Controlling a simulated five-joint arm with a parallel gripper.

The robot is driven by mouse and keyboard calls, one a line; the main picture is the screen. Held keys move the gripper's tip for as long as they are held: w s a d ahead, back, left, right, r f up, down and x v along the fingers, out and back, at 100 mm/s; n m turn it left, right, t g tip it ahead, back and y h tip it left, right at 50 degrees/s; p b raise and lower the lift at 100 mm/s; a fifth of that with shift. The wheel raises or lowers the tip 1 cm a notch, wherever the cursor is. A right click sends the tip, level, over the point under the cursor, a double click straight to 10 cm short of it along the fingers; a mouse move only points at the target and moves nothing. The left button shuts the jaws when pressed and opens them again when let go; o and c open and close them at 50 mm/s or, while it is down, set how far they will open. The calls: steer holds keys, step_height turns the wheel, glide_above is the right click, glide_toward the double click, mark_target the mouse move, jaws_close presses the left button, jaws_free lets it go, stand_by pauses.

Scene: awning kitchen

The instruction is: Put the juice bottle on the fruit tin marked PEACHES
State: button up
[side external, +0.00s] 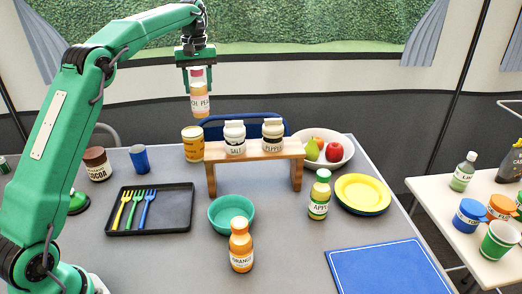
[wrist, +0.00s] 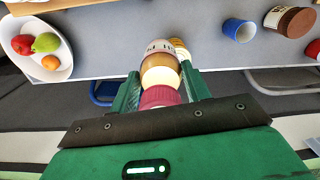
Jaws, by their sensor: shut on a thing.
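A juice bottle (side external: 200,98) with a pink cap and a partly readable pale label hangs upright in my gripper (side external: 197,72). In the wrist view the bottle (wrist: 160,70) sits between the fingers of my gripper (wrist: 160,92), cap nearest the camera. A yellow-brown tin (side external: 193,146) stands at the table's far edge, below the bottle with a clear gap. Its marking is not readable. In the wrist view the tin (wrist: 182,52) shows just beyond the bottle, partly hidden by it.
A wooden shelf (side external: 250,153) holding salt and pepper jars stands right beside the tin. A blue cup (side external: 140,158) and cocoa tin (side external: 97,163) stand left. Orange (side external: 241,248) and apple (side external: 319,197) bottles stand nearer, by a teal bowl (side external: 231,214). A chair is behind.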

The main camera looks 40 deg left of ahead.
steer(key=w+a+f, duration=0.1)
steer(key=a+f, duration=0.3)
steer(key=a, duration=0.3)
steer(key=shift+a+f, duration=0.2)
steer(key=shift+f, duration=0.05)
steer(key=shift+f, duration=2)
steer(key=shift+f, duration=0.1)
steer(key=o, duration=1.2)
steer(key=shift+c, duration=0.2)
step_height(320, 180, up, 8)
steer(key=shift+f, duration=0.2)
